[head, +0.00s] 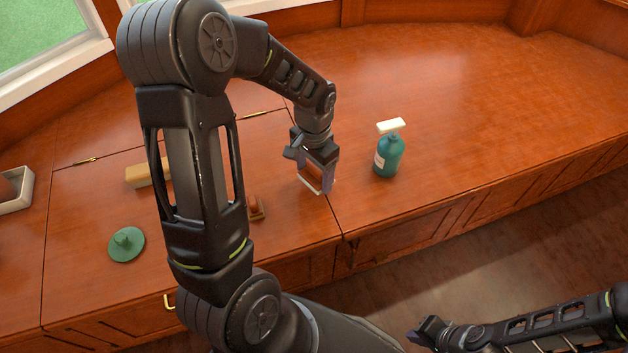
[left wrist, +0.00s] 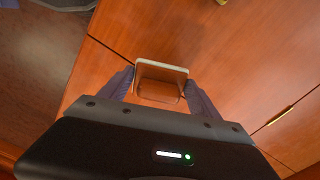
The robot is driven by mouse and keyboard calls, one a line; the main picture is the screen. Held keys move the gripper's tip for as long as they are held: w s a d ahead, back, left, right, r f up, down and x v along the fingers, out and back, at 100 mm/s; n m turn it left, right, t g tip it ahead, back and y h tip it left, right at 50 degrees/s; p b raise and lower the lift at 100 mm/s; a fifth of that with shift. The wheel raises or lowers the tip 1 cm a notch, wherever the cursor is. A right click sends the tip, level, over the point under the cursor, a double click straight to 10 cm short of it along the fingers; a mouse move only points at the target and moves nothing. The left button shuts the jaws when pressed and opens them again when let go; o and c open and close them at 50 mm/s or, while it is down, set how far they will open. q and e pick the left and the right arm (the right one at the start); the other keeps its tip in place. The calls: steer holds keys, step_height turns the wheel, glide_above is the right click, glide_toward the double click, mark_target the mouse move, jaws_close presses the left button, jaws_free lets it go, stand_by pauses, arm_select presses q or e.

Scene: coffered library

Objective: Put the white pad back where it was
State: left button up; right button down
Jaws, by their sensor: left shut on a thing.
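My left gripper (head: 316,178) points down over the wooden counter, just left of the teal bottle. It is shut on a thin, white-edged flat piece, which I take to be the white pad (left wrist: 161,67). In the left wrist view the pad sits between the two fingers (left wrist: 160,88), and its face below the white edge looks brownish. In the head view its pale lower edge (head: 311,187) shows close to the counter; I cannot tell whether it touches. My right gripper (head: 430,334) is low at the lower right, away from the counter; its jaw opening is unclear.
The teal bottle (head: 388,157) with a white top stands right of my left gripper. A small brown block (head: 256,208), a green knobbed disc (head: 126,246), a tan block (head: 138,176) and a white-rimmed tray (head: 22,201) lie to the left. The counter (head: 500,110) right of the bottle is clear.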

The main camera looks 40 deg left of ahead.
mark_target(314, 176)
arm_select(q)
steer(key=shift+f+b, duration=0.35)
steer(key=shift+f, duration=1.45)
steer(key=shift+f, duration=0.2)
steer(key=o, duration=1.3)
steer(key=shift+r, duration=0.15)
steer(key=shift+r, duration=0.2)
step_height(314, 176, up, 12)
steer(key=shift+f+p, duration=0.15)
steer(key=shift+p, duration=1.1)
